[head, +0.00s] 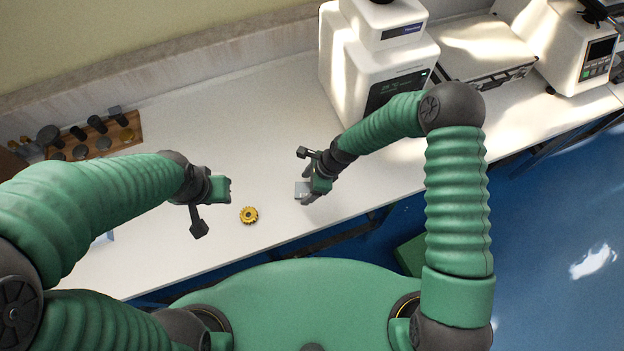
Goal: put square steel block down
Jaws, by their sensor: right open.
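The square steel block (301,188) is a small grey piece at the white bench's front part, seen right beside the fingers of my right gripper (305,177). My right gripper is open around or next to the block; its fingers partly hide it, and I cannot tell whether they touch it. The block appears to rest on the bench top. My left gripper (212,209) is to the left, over the bench, apart from the block; its jaw opening is not clear.
A gold gear-like disc (249,215) lies on the bench between my grippers. A wooden rack (97,138) with several dark cylinders stands at the back left. A white tester (372,62) stands behind my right arm, another machine (574,50) farther right. The middle of the bench is clear.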

